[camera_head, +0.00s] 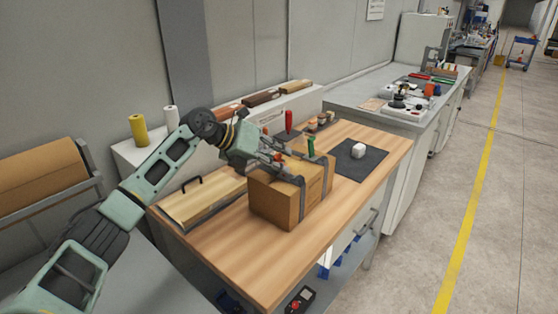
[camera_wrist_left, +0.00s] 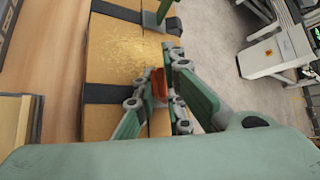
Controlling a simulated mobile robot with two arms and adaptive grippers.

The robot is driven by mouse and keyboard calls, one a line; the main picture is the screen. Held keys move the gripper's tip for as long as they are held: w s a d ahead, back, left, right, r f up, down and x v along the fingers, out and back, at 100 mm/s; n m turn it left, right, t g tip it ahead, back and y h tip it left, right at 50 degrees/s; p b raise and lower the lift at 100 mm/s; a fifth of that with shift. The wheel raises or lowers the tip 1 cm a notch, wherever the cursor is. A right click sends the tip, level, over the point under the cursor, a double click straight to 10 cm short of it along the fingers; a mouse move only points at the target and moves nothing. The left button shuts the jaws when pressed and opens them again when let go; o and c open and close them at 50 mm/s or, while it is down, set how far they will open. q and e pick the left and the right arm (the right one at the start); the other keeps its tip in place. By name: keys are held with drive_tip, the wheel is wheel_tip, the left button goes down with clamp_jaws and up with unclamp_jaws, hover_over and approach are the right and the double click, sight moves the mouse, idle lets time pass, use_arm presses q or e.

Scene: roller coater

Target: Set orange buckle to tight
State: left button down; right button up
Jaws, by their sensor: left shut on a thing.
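A cardboard box (camera_head: 272,203) with dark straps stands on the wooden workbench. The orange buckle (camera_wrist_left: 160,84) is an upright orange-red lever at the near strap, between the fingers of my left gripper (camera_wrist_left: 158,98) in the left wrist view. My left gripper (camera_head: 278,158) reaches in from the left above the box top and is shut on the orange buckle, which is mostly hidden by the fingers in the head view. A green buckle (camera_head: 311,147) stands upright on the other strap, and it also shows in the left wrist view (camera_wrist_left: 164,12). My right gripper is not in view.
A wooden board with a dark handle (camera_head: 200,200) lies left of the box. A dark mat (camera_head: 345,168) with a white block (camera_head: 358,151) lies to the right. A red-handled tool (camera_head: 289,121) stands behind. The bench front (camera_head: 235,270) is clear.

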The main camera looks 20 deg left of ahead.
use_arm(q)
drive_tip(key=c, duration=1.8)
unclamp_jaws()
drive_tip(key=shift+f, duration=0.25)
drive_tip(key=shift+c, duration=0.2)
drive_tip(key=shift+r, duration=0.1)
drive_tip(key=v, duration=1.2)
